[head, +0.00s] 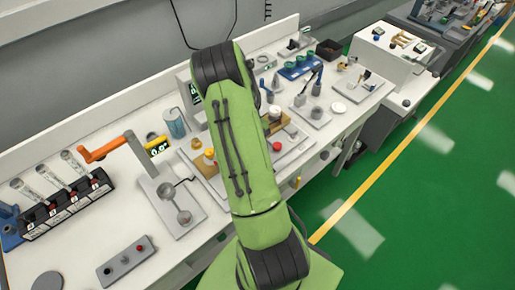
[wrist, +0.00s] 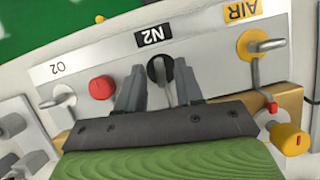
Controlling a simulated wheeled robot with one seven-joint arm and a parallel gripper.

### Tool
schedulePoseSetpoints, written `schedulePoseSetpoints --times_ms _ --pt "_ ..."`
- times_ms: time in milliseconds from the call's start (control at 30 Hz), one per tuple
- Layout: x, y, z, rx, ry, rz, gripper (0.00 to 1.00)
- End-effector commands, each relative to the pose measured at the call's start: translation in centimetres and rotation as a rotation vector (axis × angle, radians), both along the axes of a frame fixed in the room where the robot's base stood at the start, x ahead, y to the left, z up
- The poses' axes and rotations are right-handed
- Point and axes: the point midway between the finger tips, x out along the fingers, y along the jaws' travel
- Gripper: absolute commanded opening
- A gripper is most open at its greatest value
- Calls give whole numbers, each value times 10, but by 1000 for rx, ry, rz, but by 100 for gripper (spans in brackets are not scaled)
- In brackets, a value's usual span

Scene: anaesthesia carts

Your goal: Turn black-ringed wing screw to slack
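The black-ringed wing screw (wrist: 159,68) sits on a pale panel below a black N2 label (wrist: 153,35) in the wrist view. Its grey wing points toward my gripper, roughly down in the picture. My gripper (wrist: 160,78) is open, with one dark finger on each side of the screw. Gaps show between the fingers and the wing; whether either touches it I cannot tell. In the head view my green arm hides the gripper and this screw.
On the same panel are a white-ringed wing screw (wrist: 58,97) by the O2 label, a red knob (wrist: 102,88) close to my left finger, and a yellow-ringed wing screw (wrist: 262,45) by the AIR label. A yellow knob (wrist: 290,139) stands at right. The bench (head: 75,250) holds several other devices.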

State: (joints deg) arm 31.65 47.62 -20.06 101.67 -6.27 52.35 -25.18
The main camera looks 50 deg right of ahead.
Motion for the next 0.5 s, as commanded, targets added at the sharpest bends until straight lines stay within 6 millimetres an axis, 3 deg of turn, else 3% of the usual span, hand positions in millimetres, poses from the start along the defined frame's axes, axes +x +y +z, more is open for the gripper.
schedulePoseSetpoints --times_ms 167,500 --pt "11 -4 27 -5 -6 1 36" --pt "45 -16 115 -5 -6 1 36"
